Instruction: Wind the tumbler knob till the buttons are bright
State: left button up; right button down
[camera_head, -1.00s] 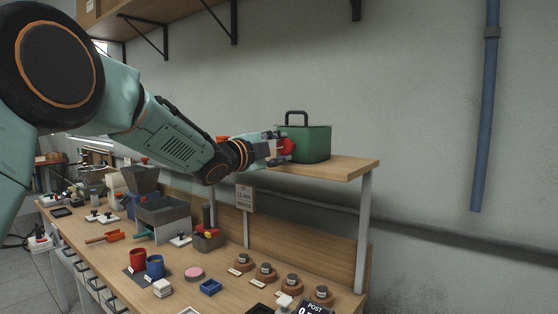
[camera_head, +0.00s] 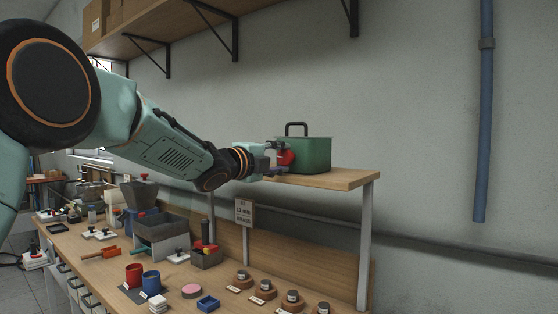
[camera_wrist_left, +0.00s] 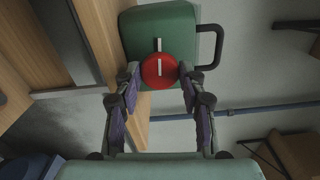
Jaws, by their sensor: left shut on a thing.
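The tumbler is a green box (camera_head: 316,155) with a dark top handle, standing on the raised wooden shelf. Its red round knob (camera_head: 286,158) faces my left gripper (camera_head: 280,155). In the left wrist view the knob (camera_wrist_left: 154,82) sits between the two fingertips of my left gripper (camera_wrist_left: 159,72), which is shut on its rim. A white line on the knob points nearly in line with a white mark on the green body (camera_wrist_left: 170,28). No buttons can be made out; the inside of the tumbler is hidden. My right gripper is not in view.
The shelf (camera_head: 345,179) stands above a workbench (camera_head: 185,268) crowded with a red cup (camera_head: 134,275), a blue cup (camera_head: 151,281), a grey hopper (camera_head: 141,195) and several round brown-based pieces. Overhead is a bracketed shelf (camera_head: 175,22).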

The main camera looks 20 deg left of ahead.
pick_arm(q)
jog(key=shift+f, duration=0.1)
jog(key=o, duration=1.2)
jog(key=shift+c, duration=0.2)
jog(key=shift+s, duration=0.15)
jog(key=v, duration=0.7)
jog(key=shift+s+a, duration=0.15)
jog(key=shift+s, duration=0.2)
